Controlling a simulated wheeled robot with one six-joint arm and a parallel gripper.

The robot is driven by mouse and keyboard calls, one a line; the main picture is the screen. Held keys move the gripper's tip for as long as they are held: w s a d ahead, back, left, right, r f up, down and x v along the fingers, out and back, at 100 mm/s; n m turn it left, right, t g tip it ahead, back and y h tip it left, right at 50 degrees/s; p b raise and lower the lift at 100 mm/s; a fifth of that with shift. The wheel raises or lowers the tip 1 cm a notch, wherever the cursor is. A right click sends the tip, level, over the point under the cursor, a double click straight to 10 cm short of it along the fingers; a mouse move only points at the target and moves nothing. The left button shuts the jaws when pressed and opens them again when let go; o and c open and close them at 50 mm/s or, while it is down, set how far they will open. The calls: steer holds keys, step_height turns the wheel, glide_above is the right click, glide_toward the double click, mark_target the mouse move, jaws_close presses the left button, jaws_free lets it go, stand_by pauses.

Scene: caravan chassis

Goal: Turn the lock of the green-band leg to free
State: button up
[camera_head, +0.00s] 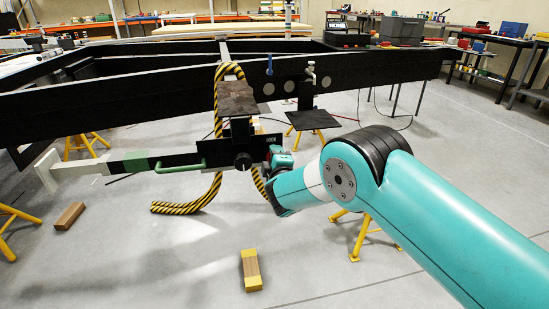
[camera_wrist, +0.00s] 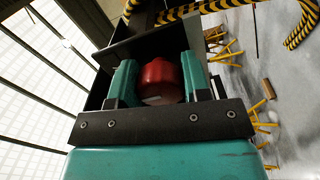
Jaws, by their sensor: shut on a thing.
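The leg with the green band (camera_head: 137,163) lies nearly level below the black chassis beam, its pale end plate (camera_head: 46,171) to the left. A green handle (camera_head: 182,166) is on the leg, and a black round part (camera_head: 243,161) sits on the bracket at its right end. My gripper (camera_head: 279,158) is at the right side of this bracket. In the wrist view its two teal fingers are shut on a red knob (camera_wrist: 161,78), one on each side. The knob is in front of a dark plate. The head view hides the knob, and its lock position cannot be told.
A yellow-black striped hose (camera_head: 217,190) hangs by the bracket to the floor. A dark plate (camera_head: 313,119) hangs from the beam to the right. Wooden blocks (camera_head: 250,270) and yellow stands (camera_head: 362,240) are on the floor. Open floor lies in front.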

stand_by(0.4)
steer(key=o, duration=0.9)
steer(key=b+v, duration=0.4)
steer(key=v, duration=1.3)
steer(key=shift+s+b, duration=0.25)
steer(key=shift+b, duration=0.15)
steer(key=shift+d+r, duration=0.1)
steer(key=shift+r, duration=0.05)
